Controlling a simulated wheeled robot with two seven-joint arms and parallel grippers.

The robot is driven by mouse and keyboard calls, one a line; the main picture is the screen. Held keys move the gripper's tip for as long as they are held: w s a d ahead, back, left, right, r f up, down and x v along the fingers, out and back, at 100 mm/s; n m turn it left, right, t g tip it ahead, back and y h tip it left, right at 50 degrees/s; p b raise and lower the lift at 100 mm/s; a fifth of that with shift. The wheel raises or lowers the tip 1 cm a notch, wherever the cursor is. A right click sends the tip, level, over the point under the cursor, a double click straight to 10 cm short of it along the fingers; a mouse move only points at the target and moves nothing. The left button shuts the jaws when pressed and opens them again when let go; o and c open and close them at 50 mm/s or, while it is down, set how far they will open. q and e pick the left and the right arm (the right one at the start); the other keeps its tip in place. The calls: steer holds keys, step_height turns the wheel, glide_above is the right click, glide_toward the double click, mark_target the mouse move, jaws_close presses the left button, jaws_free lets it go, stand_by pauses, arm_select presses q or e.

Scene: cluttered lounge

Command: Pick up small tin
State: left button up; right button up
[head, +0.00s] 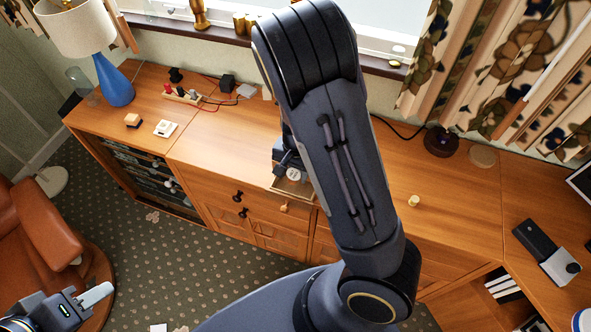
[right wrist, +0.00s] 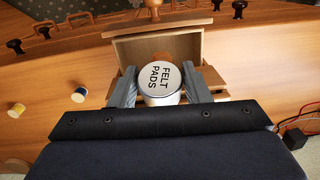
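The small tin (right wrist: 161,79) is round and white, with a dark-rimmed lid reading "FELT PADS". In the right wrist view it sits between the two grey fingers of my right gripper (right wrist: 160,84), which appear to press on both its sides. Behind it is a small open wooden drawer (right wrist: 125,52). In the head view the tin (head: 293,174) shows over the open drawer (head: 284,190), beside my right gripper, partly hidden by my right arm. I cannot tell whether the tin touches the drawer floor. My left gripper (head: 92,297) is at the lower left, away from the furniture top.
The wooden sideboard (head: 232,132) holds a blue lamp (head: 113,84), a red-and-black plug block (head: 181,94) with cables, and a white square item (head: 165,128). A small yellow spool (head: 413,201) stands right of my arm. A brown leather chair (head: 38,235) is at left.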

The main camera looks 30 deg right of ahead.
steer(key=c, duration=0.6)
steer(key=shift+r, duration=0.45)
step_height(320, 180, up, 2)
steer(key=shift+r+p, duration=0.2)
steer(key=shift+p, duration=0.25)
steer(key=s+a+r+p, duration=0.1)
steer(key=s+a+r, duration=0.1)
steer(key=s+r, duration=0.1)
steer(key=s+a+r+p, duration=0.2)
steer(key=s+a+r, duration=0.1)
steer(key=s, duration=0.1)
steer(key=s+a+r+p, duration=0.2)
steer(key=s+r, duration=0.1)
steer(key=s, duration=0.1)
steer(key=shift+s+a+r, duration=0.35)
steer(key=w+d+f+n+b, duration=0.1)
steer(key=w+f+n, duration=0.2)
steer(key=w, duration=0.2)
steer(key=w+d+f+n+b, duration=0.1)
steer(key=w+f+n+b, duration=0.1)
steer(key=w+f+n, duration=0.1)
steer(key=w+d+f+n+b, duration=0.1)
steer(key=w+f+n, duration=0.2)
steer(key=w, duration=0.5)
steer(key=shift+d+n+g, duration=0.1)
steer(key=shift+n+g, duration=0.2)
steer(key=shift+n, duration=0.4)
